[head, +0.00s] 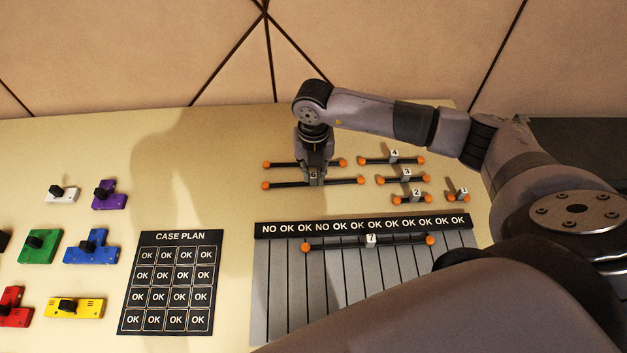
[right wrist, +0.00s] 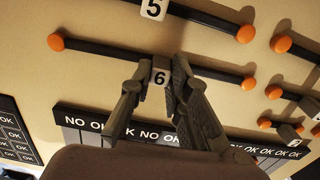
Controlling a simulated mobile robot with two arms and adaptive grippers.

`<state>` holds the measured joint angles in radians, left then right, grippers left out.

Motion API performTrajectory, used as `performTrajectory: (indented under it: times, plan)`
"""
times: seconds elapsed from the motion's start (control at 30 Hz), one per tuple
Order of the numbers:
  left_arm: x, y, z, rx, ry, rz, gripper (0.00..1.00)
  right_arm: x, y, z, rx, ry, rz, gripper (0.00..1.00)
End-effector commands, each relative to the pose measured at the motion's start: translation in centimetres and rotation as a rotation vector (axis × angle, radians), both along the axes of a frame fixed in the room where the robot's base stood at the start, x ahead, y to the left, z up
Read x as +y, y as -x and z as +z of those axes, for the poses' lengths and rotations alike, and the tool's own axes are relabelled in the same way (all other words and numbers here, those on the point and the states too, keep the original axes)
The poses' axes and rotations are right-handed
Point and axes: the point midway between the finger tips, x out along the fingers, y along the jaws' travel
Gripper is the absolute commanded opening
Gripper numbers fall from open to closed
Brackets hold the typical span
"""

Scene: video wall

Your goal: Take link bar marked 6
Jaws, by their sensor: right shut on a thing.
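The link bar marked 6 (head: 340,182) is a dark rod with orange ball ends and a white numbered block in its middle. My right gripper (head: 313,175) points down at that block, its fingers on both sides of it. In the right wrist view the two fingers (right wrist: 157,88) are shut on the block, and the bar (right wrist: 100,49) runs out to both sides. I cannot tell whether the bar touches the table or is slightly raised. My left gripper is not in view.
Link bar 5 (head: 283,164) lies just behind. Bars 4 (head: 380,160), 3 (head: 412,179), 2 (head: 404,198) and 1 (head: 463,194) lie to the right. Bar 7 (head: 345,243) lies on the striped grey panel (head: 262,300) in front. Colored blocks and a case plan board (head: 127,320) are at left.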

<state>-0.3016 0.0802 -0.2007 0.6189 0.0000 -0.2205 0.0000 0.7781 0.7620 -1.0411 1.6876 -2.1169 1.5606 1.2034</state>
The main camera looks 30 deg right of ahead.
Motion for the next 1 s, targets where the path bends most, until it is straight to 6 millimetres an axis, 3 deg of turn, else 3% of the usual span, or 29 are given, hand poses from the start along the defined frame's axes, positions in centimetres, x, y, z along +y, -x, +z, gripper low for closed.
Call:
performTrajectory:
  times: [0.13, 0.73, 0.87, 1.0]
  plan:
    - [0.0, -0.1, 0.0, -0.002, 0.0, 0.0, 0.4, 0.0, 0.0, 0.0, 0.0, 0.0, 0.0, 0.0]
    - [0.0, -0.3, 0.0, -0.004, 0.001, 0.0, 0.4, 0.0, -0.1, 0.3, -0.002, 0.0, 0.0, 0.0]
    - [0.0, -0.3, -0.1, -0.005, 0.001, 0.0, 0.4, 0.0, -0.1, 1.2, -0.003, 0.0, 0.0, 0.0]
    - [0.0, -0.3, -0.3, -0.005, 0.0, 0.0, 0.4, -0.1, -0.2, 3.3, -0.005, 0.0, 0.0, 0.0]
